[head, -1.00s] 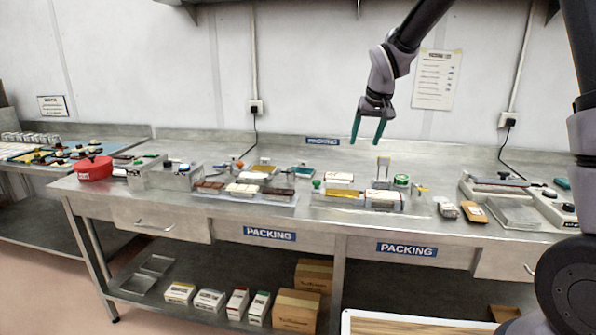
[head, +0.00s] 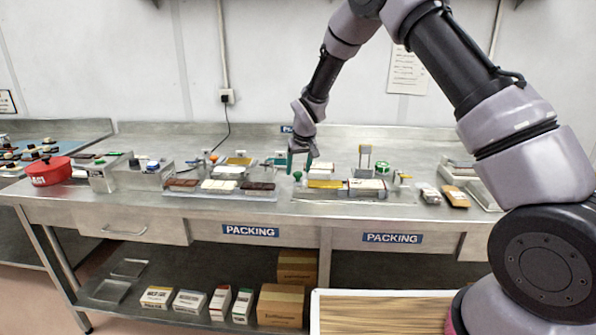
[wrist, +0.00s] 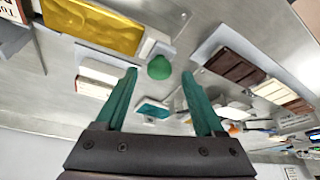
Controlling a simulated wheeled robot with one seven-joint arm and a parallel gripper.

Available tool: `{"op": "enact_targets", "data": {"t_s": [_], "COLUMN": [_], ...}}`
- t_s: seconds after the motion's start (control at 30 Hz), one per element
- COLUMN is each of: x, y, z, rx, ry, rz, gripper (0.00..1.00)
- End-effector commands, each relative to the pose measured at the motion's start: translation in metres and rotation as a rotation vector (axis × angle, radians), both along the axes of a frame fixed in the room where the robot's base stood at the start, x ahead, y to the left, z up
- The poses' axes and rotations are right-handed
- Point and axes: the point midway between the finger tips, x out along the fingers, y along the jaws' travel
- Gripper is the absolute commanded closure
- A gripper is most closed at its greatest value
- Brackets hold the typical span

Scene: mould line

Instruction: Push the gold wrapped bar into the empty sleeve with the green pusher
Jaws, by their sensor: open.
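The green pusher (head: 297,176) shows a round green knob at the left end of a clear tray. The knob also shows in the wrist view (wrist: 159,68), between my fingertips in the picture. The gold wrapped bar (head: 325,184) lies flat just right of the pusher; it is large at the upper left of the wrist view (wrist: 95,25). A white sleeve (head: 366,184) with print lies right of the bar; whether it is empty cannot be seen. My gripper (head: 300,170) is open and empty, pointing down close above the knob. Contact cannot be told.
A tray of brown and white bars (head: 221,185) lies left of the pusher. A white packet (head: 429,194) and an orange-brown packet (head: 455,197) lie at right. A red pot (head: 49,171) sits far left.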

Motion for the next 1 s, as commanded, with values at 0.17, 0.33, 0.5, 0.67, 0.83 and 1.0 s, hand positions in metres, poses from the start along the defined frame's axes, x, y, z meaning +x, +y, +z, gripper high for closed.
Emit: {"op": "enact_targets", "data": {"t_s": [0.17, 0.33, 0.5, 0.67, 0.83, 1.0], "x": [0.0042, 0.0048, 0.0047, 0.0045, 0.0045, 0.0045], "y": [0.0016, 0.0018, 0.0016, 0.0016, 0.0016, 0.0017], "z": [-0.0113, -0.0126, -0.0125, -0.0124, -0.0124, -0.0123], "rx": [0.0, 0.0, 0.0, 0.0, 0.0, 0.0], "ry": [0.001, 0.0, 0.0, 0.0, 0.001, 0.001], "rz": [0.0, 0.0, 0.0, -0.001, -0.001, -0.001], "gripper": [0.3, 0.3, 0.53, 1.0, 1.0, 1.0]}}
